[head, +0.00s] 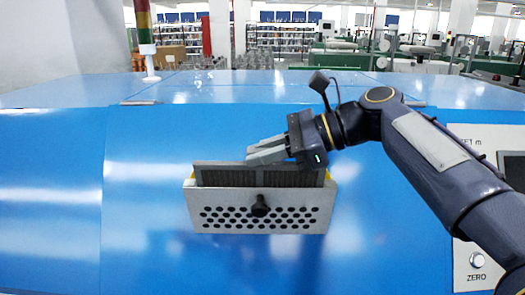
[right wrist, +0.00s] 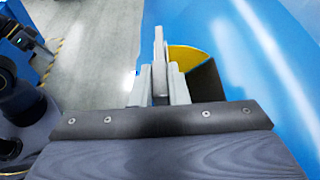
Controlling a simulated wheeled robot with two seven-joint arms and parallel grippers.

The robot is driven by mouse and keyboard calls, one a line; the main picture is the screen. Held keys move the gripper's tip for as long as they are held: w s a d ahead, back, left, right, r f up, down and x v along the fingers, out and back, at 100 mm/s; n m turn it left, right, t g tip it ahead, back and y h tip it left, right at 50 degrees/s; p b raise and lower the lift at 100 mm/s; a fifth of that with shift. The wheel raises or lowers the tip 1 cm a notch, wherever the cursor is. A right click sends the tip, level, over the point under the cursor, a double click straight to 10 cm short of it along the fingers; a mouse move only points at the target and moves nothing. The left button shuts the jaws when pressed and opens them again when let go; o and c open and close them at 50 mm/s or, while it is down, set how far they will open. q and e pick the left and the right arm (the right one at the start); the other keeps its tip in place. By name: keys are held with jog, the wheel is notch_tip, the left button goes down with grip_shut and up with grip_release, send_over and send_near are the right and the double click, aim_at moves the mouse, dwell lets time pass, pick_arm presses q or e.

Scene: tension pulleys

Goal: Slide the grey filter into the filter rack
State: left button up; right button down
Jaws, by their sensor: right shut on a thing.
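The filter rack (head: 205,222) is a pale metal holder with a perforated front and a black knob, mounted on the blue machine face. The grey filter (head: 225,179), a dark panel with a lighter grey frame, stands upright in the rack's open top, its lower part hidden behind the perforated front. My right gripper (head: 262,154) is at the filter's top edge, its fingers pointing left, and is shut on the filter. In the right wrist view the fingers (right wrist: 159,88) close around a thin grey edge (right wrist: 159,48). My left gripper is not in view.
The blue machine (head: 55,190) fills the foreground. A yellow part (right wrist: 188,55) shows beside the fingers in the right wrist view. A signal lamp post (head: 146,35) stands at the back left. A white panel (head: 480,262) with a ZERO button is at the right. The machine face left of the rack is clear.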

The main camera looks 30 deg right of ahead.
jog(key=shift+r, duration=0.15)
jog(key=shift+s+a+r+p, duration=0.1)
jog(key=shift+s+r+p, duration=0.1)
jog(key=shift+r+p, duration=0.8)
jog(key=shift+r, duration=0.3)
jog(key=shift+s+a+r, duration=0.15)
jog(key=shift+s+r, duration=0.05)
jog(key=shift+r, duration=0.45)
jog(key=shift+s+a+r, duration=0.1)
jog(key=shift+s+r, duration=0.1)
jog(key=shift+r, duration=0.75)
jog(key=shift+s+a+r, duration=0.1)
jog(key=shift+s+r, duration=0.05)
jog(key=shift+r, duration=0.85)
jog(key=shift+s+a+r, duration=0.1)
jog(key=shift+s+r, duration=0.05)
jog(key=shift+r, duration=0.65)
jog(key=shift+s+a+r, duration=0.1)
jog(key=shift+s+r, duration=0.05)
jog(key=shift+r, duration=0.6)
